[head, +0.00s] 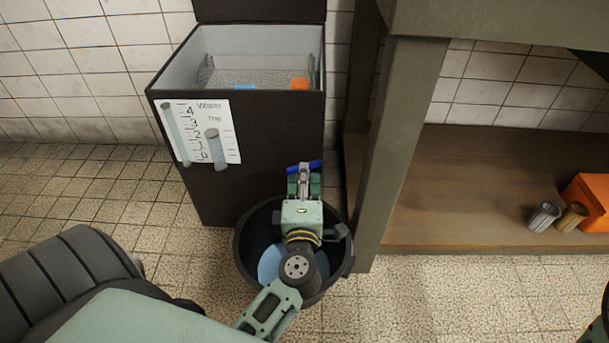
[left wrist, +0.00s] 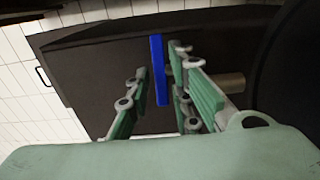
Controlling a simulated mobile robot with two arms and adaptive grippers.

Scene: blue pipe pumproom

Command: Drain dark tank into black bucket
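The dark tank (head: 265,170) stands against the tiled wall with its top open and a level gauge plate (head: 200,132) on its front. The black bucket (head: 243,245) stands on the floor at its foot, with a light blue patch inside, partly hidden by my arm. A blue lever (left wrist: 158,70) is at the tank's front; its ends show past my gripper in the head view (head: 315,164). My left gripper (head: 304,182) is open, its fingers (left wrist: 160,95) on either side of the lever, closer on the right. Contact is unclear. My right gripper is out of view.
A brown pipe stub (left wrist: 228,84) shows beside the right finger in the left wrist view. A grey table leg (head: 385,160) stands right of the bucket. Two small cups (head: 558,216) and an orange box (head: 592,200) are on the low shelf (head: 470,195).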

